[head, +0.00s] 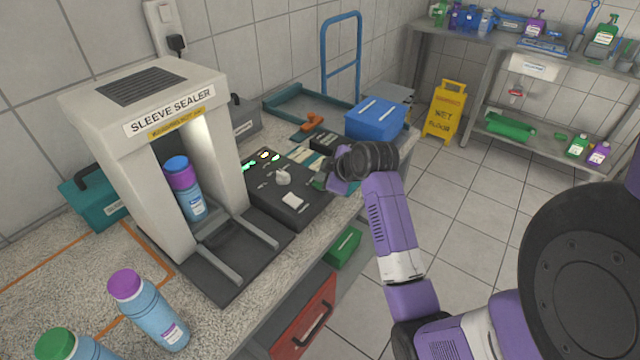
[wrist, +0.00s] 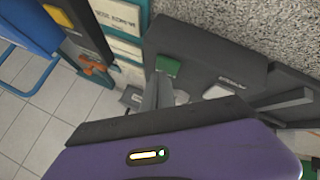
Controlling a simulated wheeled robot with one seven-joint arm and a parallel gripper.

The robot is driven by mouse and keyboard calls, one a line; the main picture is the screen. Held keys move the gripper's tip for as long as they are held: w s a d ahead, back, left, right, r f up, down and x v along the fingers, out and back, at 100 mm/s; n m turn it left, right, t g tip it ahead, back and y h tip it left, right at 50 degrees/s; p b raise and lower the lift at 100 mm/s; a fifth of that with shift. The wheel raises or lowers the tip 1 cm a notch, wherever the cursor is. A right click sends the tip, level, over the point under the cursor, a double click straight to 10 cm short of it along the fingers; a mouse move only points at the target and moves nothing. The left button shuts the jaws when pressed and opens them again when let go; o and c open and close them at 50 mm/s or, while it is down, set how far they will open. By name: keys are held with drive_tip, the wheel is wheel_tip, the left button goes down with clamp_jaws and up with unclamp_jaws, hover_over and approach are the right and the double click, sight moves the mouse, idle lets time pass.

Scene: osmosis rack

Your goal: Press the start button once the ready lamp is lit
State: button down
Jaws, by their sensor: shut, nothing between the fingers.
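A dark control panel (head: 262,205) stands on the counter beside the sleeve sealer (head: 150,105). A green button (wrist: 168,66) is on the panel in the wrist view. My gripper (head: 321,184) is over the panel's right end in the head view. Its grey fingers (wrist: 158,91) are shut and empty, close to the green button. I cannot tell whether they touch it.
A blue-and-purple bottle (head: 190,190) stands inside the sealer. More bottles stand at the front left, one with a purple cap (head: 148,310). A blue box (head: 376,118) and an orange tool (head: 313,122) lie beyond the panel. A red drawer (head: 305,318) is below the counter.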

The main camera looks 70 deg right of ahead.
drive_tip(key=shift+f, duration=0.4)
idle(0.5)
drive_tip(key=shift+r, duration=0.1)
drive_tip(key=shift+r+p, duration=0.65)
drive_tip(key=shift+r, duration=0.1)
wheel_tip(320, 180, up, 5)
drive_tip(key=p, duration=0.4)
drive_tip(key=shift+p, duration=0.3)
idle(0.6)
